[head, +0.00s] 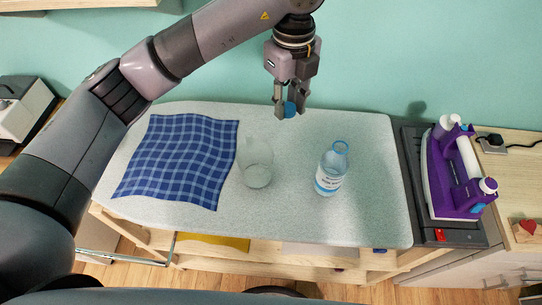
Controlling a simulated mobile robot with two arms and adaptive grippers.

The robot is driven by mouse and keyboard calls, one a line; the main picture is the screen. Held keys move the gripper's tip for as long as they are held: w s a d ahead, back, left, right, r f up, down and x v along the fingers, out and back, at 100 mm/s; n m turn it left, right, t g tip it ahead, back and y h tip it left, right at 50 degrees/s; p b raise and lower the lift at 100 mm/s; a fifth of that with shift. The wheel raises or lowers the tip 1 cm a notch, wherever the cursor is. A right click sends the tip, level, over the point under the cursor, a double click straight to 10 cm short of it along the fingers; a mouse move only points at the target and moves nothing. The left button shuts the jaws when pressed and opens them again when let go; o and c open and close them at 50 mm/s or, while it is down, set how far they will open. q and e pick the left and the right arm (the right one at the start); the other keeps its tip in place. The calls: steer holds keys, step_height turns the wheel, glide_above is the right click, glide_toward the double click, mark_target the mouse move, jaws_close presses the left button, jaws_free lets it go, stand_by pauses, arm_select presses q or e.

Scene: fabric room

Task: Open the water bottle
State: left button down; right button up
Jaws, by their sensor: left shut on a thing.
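The water bottle (329,181) stands on the ironing board (375,215), right of the board's middle. It is clear with a white and blue label, and its neck shows no cap. My left gripper (289,109) is above the board's back edge, up and to the left of the bottle and apart from it. It is shut on a small blue bottle cap (290,109). My right gripper is not in view.
A clear glass pitcher (257,171) stands left of the bottle. A blue checked cloth (180,160) lies on the board's left part. A purple iron (455,180) rests on a dark stand (465,233) at the right. The board's front right is bare.

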arm_select(q)
steer(key=p, duration=0.2)
glide_above(284, 162)
step_height(284, 162, down, 14)
steer(key=shift+f, duration=0.1)
step_height(284, 162, down, 4)
steer(key=shift+r+p, duration=0.1)
steer(key=shift+p, duration=0.3)
steer(key=shift+f, duration=0.25)
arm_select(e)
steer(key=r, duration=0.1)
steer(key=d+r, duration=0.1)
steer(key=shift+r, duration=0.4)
arm_select(q)
steer(key=shift+f, duration=0.1)
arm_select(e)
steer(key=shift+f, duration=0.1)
arm_select(q)
steer(key=c, duration=1.8)
jaws_free()
steer(key=shift+o, duration=1)
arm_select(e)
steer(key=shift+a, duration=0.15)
